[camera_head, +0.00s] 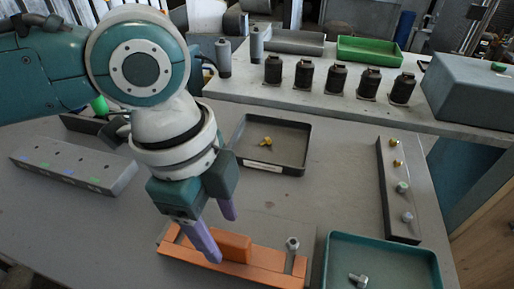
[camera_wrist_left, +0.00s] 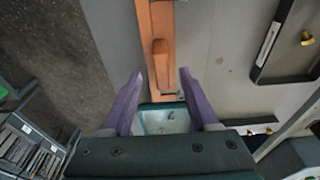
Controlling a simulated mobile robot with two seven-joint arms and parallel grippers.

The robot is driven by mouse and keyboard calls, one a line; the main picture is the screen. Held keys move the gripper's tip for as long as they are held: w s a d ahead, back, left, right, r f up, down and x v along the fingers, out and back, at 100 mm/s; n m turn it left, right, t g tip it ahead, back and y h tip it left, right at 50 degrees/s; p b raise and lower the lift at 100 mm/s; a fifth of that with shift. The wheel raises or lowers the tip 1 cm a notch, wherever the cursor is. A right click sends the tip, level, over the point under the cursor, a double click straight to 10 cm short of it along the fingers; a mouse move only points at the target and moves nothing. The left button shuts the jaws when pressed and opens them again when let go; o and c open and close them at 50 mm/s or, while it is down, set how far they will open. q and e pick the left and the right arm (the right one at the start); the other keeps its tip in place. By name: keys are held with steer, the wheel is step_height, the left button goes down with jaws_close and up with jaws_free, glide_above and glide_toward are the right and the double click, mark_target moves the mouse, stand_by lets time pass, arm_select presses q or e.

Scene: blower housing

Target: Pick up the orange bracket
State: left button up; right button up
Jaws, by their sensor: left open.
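The orange bracket (camera_head: 262,262) lies at the front of the table on a grey plate, a long bar with a raised block on it. A silver bolt (camera_head: 292,245) stands upright at its right end. My left gripper (camera_head: 221,240) is open, its purple fingers pointing down at the bracket's left part. In the left wrist view the bracket (camera_wrist_left: 161,22) runs up the picture, and its raised block lies in line with the gap between the open fingers (camera_wrist_left: 160,74). Contact cannot be told. My right gripper is not in view.
A teal tray (camera_head: 335,240) with a loose bolt (camera_head: 357,281) is right of the bracket. A dark tray (camera_head: 305,148) holds a yellow part (camera_head: 265,141). A grey block (camera_head: 75,165) lies left; a bar with several studs (camera_head: 405,215) lies right. Table between trays is clear.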

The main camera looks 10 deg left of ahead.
mark_target(226, 237)
arm_select(q)
steer(key=f, duration=0.4)
steer(key=shift+d+f, duration=0.35)
steer(key=shift+d, duration=0.05)
steer(key=shift+w, duration=0.1)
steer(key=shift+c, duration=0.2)
jaws_close()
